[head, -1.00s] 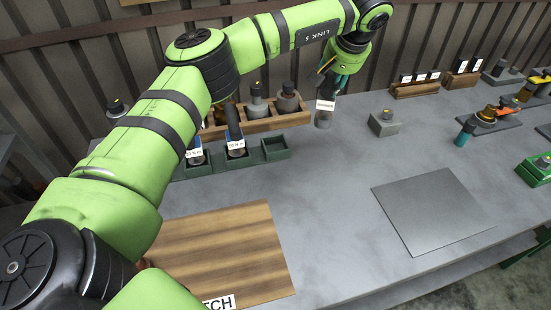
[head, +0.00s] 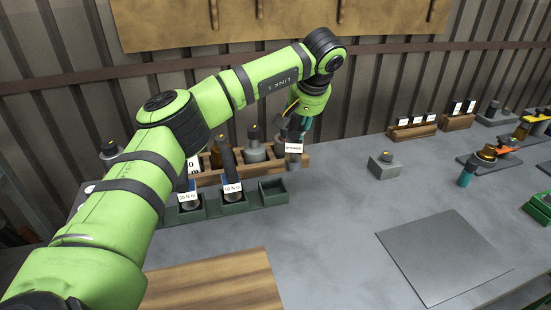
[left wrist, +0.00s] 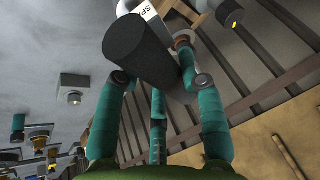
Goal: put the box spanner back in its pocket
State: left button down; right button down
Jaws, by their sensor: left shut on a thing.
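The box spanner (head: 293,159) hangs roughly upright from my left gripper (head: 304,124), with a white label on it. In the left wrist view its dark round end (left wrist: 138,50) is between the teal fingers of my left gripper (left wrist: 160,85), which is shut on it. In the head view the spanner is in front of or over the right end of the wooden rack (head: 255,170); I cannot tell whether its lower end is inside a pocket. A green tray (head: 240,204) in front of the rack has an empty right pocket. My right gripper is not in view.
A grey block (head: 384,165) stands to the right. A flat grey plate (head: 440,252) and a wooden board (head: 215,285) lie in front. The bench between is clear.

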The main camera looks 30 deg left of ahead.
pick_arm(q)
jog(key=s+a+f+p, duration=0.1)
jog(key=s+a+f, duration=0.2)
jog(key=s+f, duration=0.2)
notch_tip(320, 180, down, 2)
jog(key=shift+s+f, duration=0.15)
jog(key=shift+f, duration=0.1)
jog(key=c, duration=0.8)
grip_release()
jog(key=shift+f, duration=0.2)
jog(key=shift+r, duration=0.1)
